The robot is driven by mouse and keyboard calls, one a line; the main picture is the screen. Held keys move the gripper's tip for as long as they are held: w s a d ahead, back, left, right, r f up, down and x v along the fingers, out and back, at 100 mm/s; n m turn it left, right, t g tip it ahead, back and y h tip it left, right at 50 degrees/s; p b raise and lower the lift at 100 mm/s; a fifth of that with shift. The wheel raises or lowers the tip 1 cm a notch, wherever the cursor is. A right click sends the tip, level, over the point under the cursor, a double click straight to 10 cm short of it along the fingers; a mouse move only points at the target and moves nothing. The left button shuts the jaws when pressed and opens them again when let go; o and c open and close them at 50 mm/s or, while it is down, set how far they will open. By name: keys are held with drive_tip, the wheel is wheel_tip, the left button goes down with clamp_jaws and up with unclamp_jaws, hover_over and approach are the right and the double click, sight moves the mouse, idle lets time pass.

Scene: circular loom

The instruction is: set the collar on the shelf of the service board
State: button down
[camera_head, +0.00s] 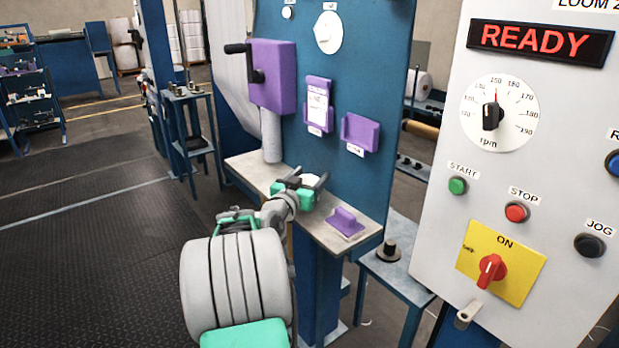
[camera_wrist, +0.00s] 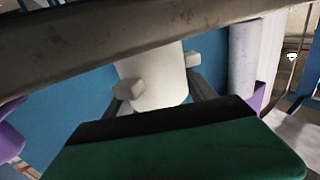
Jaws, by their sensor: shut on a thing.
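A white collar (camera_wrist: 152,72), a short cylinder with small side lugs, shows in the wrist view between the fingers of my gripper (camera_wrist: 158,98). A dark bar crosses the top of that view and hides its upper part. In the head view my gripper (camera_head: 300,184) is shut on the collar (camera_head: 311,180), which is mostly hidden by the green-and-black fingers. The gripper appears over the pale shelf (camera_head: 316,222) of the blue service board (camera_head: 351,97). I cannot tell whether the collar touches the shelf.
A grey post (camera_head: 271,137) under a purple crank box (camera_head: 272,75) rises at the left. Purple holders (camera_head: 361,132) are on the board. A small stand (camera_head: 389,251) and the control panel (camera_head: 543,160) are at right.

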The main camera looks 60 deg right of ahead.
drive_tip(key=shift+f, duration=0.2)
drive_tip(key=c, duration=0.6)
unclamp_jaws()
drive_tip(key=o, duration=0.4)
drive_tip(key=shift+f, duration=0.1)
drive_tip(key=a+b, duration=0.2)
drive_tip(key=a, duration=0.5)
drive_tip(key=shift+s+a, duration=0.1)
drive_tip(key=shift+a, duration=0.3)
